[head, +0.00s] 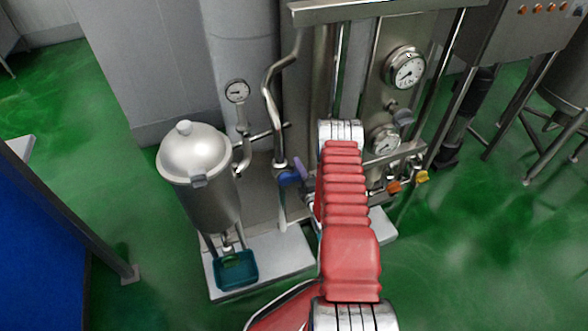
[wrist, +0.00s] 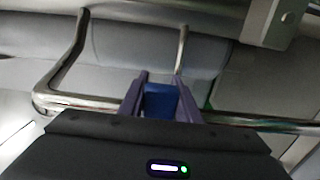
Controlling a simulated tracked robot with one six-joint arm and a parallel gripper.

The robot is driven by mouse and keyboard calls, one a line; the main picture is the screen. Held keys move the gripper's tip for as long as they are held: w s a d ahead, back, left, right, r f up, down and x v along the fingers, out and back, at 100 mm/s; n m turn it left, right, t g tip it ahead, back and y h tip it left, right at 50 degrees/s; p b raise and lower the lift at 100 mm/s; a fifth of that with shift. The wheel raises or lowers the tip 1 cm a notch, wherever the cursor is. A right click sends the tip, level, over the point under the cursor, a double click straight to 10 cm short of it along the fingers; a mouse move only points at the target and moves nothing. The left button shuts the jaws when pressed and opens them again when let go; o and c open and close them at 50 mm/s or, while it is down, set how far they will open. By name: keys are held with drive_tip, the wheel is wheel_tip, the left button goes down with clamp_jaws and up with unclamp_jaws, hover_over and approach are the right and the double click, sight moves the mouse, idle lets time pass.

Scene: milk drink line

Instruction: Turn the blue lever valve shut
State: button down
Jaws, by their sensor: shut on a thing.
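The blue lever valve (head: 288,178) sits on a steel pipe in the middle of the head view, right of the steel vessel. Its blue lever (wrist: 160,102) shows in the wrist view between my two fingers, in front of a horizontal steel pipe. My gripper (wrist: 161,84) is shut on the lever, one finger on each side. In the head view my red-sleeved arm reaches in from the right of the valve and hides part of it. I cannot tell the lever's exact angle to the pipe.
A lidded steel vessel (head: 196,165) stands left, with a teal tray (head: 236,270) below it. A small gauge (head: 237,91) is on the pipework. Right of my arm are a gauge panel (head: 404,68), an orange handle (head: 393,187) and a yellow handle (head: 422,177).

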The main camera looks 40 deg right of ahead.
drive_tip(key=shift+a+f, duration=0.3)
drive_tip(key=shift+a, duration=0.3)
drive_tip(key=c, duration=1.6)
unclamp_jaws()
drive_tip(key=shift+w, duration=0.15)
drive_tip(key=shift+o, duration=1.3)
drive_tip(key=shift+d+r, duration=0.1)
drive_tip(key=shift+d, duration=0.1)
drive_tip(key=v, duration=1.4)
drive_tip(key=shift+d, duration=0.1)
